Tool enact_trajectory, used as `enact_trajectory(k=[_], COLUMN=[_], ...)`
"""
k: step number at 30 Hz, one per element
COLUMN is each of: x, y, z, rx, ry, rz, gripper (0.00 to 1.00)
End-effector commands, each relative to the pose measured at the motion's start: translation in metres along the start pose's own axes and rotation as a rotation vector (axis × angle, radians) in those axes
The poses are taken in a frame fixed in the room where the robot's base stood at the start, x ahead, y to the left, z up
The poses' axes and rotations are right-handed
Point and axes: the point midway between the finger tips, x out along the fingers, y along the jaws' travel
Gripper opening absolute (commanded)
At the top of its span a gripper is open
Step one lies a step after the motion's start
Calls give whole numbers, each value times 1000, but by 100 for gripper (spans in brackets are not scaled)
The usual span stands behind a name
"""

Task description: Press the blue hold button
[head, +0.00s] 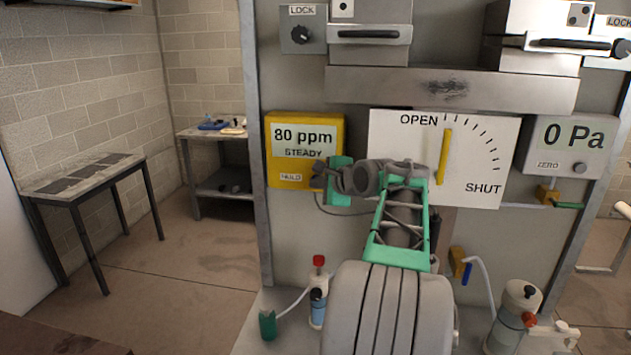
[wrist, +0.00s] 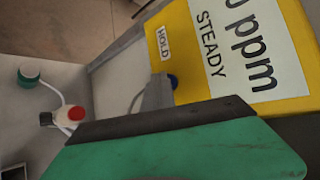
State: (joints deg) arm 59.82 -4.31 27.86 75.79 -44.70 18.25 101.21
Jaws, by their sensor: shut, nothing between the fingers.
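The yellow meter (head: 270,151) hangs on the grey panel and reads 80 ppm STEADY. Its HOLD label (head: 291,177) is at the lower left of its face. The meter also fills the upper right of the wrist view (wrist: 188,68), turned on its side. The blue hold button (wrist: 173,81) shows there beside the HOLD label, partly covered by my grey fingertips. My gripper (head: 319,182) is shut and empty at the meter's lower right corner; its tips (wrist: 158,91) are right at the button. I cannot tell whether they touch it. In the head view my gripper mostly hides the button.
Right of the meter is a white OPEN/SHUT dial (head: 385,145) with a yellow pointer, then a 0 Pa gauge (head: 569,147). A grey ledge (head: 450,90) juts out above. Bottles (head: 318,305) with tubing stand below. Open floor (head: 180,290) lies to the left.

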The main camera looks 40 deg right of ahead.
Motion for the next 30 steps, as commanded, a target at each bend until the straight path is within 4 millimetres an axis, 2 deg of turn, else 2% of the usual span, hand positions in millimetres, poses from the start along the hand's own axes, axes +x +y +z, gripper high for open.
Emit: enact_trajectory(k=[25, 30], x=[-7, -17], y=[5, 15], z=[5, 13], rx=[0, -1], ry=[0, 0], rz=[0, -1], gripper=[0, 0])
